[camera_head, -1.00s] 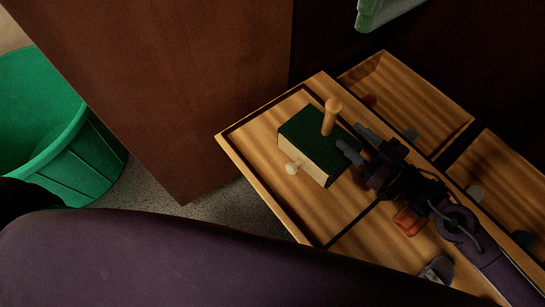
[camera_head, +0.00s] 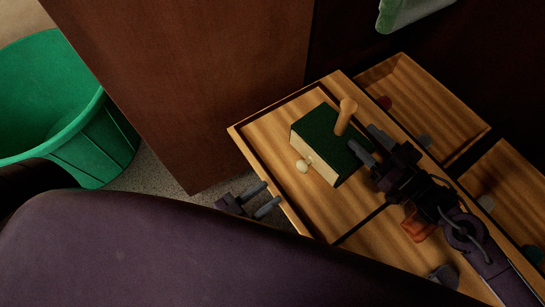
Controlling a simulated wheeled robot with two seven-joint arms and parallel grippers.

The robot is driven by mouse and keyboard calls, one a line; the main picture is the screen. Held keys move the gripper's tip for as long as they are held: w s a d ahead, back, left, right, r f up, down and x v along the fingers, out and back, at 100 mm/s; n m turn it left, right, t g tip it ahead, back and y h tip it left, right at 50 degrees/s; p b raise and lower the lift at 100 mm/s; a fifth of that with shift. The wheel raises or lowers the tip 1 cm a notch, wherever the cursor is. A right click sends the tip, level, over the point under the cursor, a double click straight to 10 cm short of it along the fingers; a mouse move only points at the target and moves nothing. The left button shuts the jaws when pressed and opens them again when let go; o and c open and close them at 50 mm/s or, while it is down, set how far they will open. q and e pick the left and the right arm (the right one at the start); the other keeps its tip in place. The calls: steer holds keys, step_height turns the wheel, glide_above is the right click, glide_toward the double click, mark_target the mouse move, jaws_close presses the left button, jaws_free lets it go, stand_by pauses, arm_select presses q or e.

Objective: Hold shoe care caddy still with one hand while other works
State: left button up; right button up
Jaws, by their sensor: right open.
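The shoe care caddy (camera_head: 319,146) appears to be the small box with a dark green top, cream side, upright wooden peg (camera_head: 345,116) and pale round knob (camera_head: 303,166). It sits in the far left compartment of a wooden tray (camera_head: 285,202). My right gripper (camera_head: 365,141) is open at the box's right end, its fingers pointing at it; whether they touch it is unclear. My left gripper (camera_head: 272,193) is open and empty beside the tray's left front edge, its fingers pointing toward the tray. My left arm hides the near part of the tray.
An orange translucent item (camera_head: 417,226) and a dark grey item (camera_head: 444,276) lie in the tray near my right arm. Side compartments (camera_head: 425,105) at the right hold small pieces.

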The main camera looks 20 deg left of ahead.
mark_target(344, 120)
steer(key=x, duration=0.7)
steer(key=shift+w+a, duration=0.2)
steer(key=shift+a, duration=0.1)
jaws_close()
steer(key=shift+f, duration=0.1)
stand_by(1.1)
